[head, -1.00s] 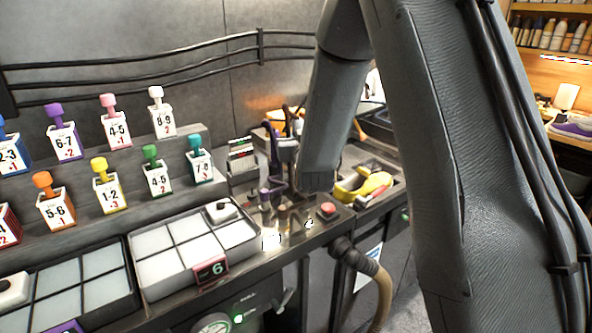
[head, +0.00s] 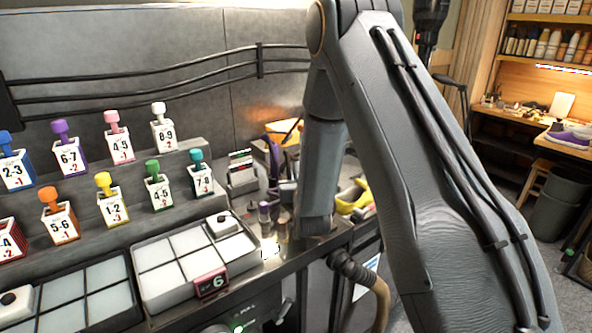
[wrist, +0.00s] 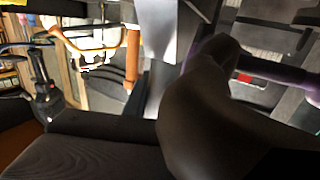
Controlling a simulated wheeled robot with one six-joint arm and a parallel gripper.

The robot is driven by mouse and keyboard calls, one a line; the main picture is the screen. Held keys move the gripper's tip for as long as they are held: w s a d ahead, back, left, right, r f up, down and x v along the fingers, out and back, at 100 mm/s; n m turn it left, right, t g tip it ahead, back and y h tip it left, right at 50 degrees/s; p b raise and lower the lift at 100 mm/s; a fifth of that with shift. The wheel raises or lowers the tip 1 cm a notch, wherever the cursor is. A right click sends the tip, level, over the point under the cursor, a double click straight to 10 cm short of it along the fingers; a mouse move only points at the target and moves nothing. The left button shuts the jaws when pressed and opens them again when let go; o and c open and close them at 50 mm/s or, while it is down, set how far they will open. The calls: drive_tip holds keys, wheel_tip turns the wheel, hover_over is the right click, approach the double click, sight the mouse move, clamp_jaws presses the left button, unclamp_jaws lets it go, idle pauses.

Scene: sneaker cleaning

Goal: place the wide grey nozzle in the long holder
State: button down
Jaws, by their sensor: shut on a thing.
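In the wrist view a smooth, broad grey-brown piece, the wide grey nozzle (wrist: 215,115), fills the middle and lower right, close to the camera. My gripper is shut on it; its fingertips are hard to make out. In the head view my arm's lower end comes down over the counter's front edge and hides the gripper and nozzle. Small upright pieces (head: 264,212) stand on the counter just left of the arm. I cannot tell which part is the long holder. A purple tube (wrist: 280,75) lies behind the nozzle in the wrist view.
Numbered bottles (head: 110,198) stand on steps at the left. A white sectioned tray (head: 165,285) lies in front of them. A yellow item (head: 352,197) lies right of the arm. A hose (head: 360,275) hangs below the counter edge.

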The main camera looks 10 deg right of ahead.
drive_tip(key=c, duration=1.5)
unclamp_jaws()
drive_tip(key=shift+f, duration=0.15)
drive_tip(key=shift+o, duration=0.2)
drive_tip(key=shift+r, duration=0.25)
drive_tip(key=s+b, duration=0.4)
drive_tip(key=s, duration=0.8)
drive_tip(key=shift+a, duration=0.45)
drive_tip(key=shift+f, duration=0.1)
